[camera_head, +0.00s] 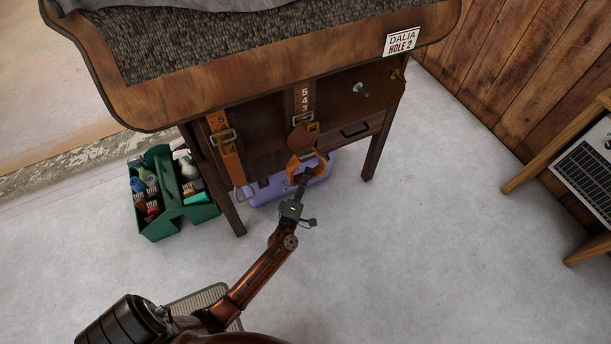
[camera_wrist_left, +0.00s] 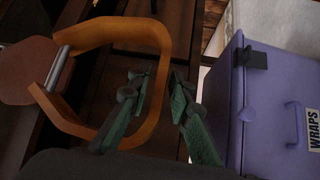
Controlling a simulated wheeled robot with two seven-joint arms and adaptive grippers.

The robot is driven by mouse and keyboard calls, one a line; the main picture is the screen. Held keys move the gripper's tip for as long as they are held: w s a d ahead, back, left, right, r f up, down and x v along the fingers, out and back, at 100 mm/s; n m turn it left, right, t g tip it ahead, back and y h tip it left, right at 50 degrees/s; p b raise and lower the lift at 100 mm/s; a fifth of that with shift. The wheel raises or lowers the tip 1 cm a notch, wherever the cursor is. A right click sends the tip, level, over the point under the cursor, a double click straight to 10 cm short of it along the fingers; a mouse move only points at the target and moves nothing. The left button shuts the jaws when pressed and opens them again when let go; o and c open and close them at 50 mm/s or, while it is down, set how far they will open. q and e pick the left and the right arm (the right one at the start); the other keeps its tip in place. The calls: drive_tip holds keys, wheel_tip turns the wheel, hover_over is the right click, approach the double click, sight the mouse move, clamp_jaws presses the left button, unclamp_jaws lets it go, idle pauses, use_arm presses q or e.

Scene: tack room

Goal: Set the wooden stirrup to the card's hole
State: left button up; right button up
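The wooden stirrup (camera_head: 295,172), a tan loop, hangs below a leather strap (camera_head: 304,108) printed 5, 4, 3, with a buckle (camera_head: 303,120). It fills the upper left of the left wrist view (camera_wrist_left: 152,32), a metal bar across its top and a brown leather disc (camera_wrist_left: 27,72) beside it. The card (camera_head: 402,41) reads "DALIA HOLE 2". My left gripper (camera_head: 306,176) is at the stirrup's lower right; in its wrist view the fingers (camera_wrist_left: 158,80) are apart. The stirrup's side shows between and behind them; I cannot tell about contact. My right gripper is not in view.
A second strap with a buckle (camera_head: 224,137) hangs to the left. A lilac box (camera_head: 268,192), labelled WRAPS (camera_wrist_left: 272,125), stands under the wooden stand (camera_head: 160,101), close to my left gripper. A green grooming tote (camera_head: 165,225) is left.

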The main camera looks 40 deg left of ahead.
use_arm(q)
drive_tip(key=shift+o, duration=0.4)
drive_tip(key=shift+s, duration=0.25)
drive_tip(key=v, duration=1.1)
drive_tip(key=shift+s, duration=0.2)
drive_tip(key=shift+d, duration=0.2)
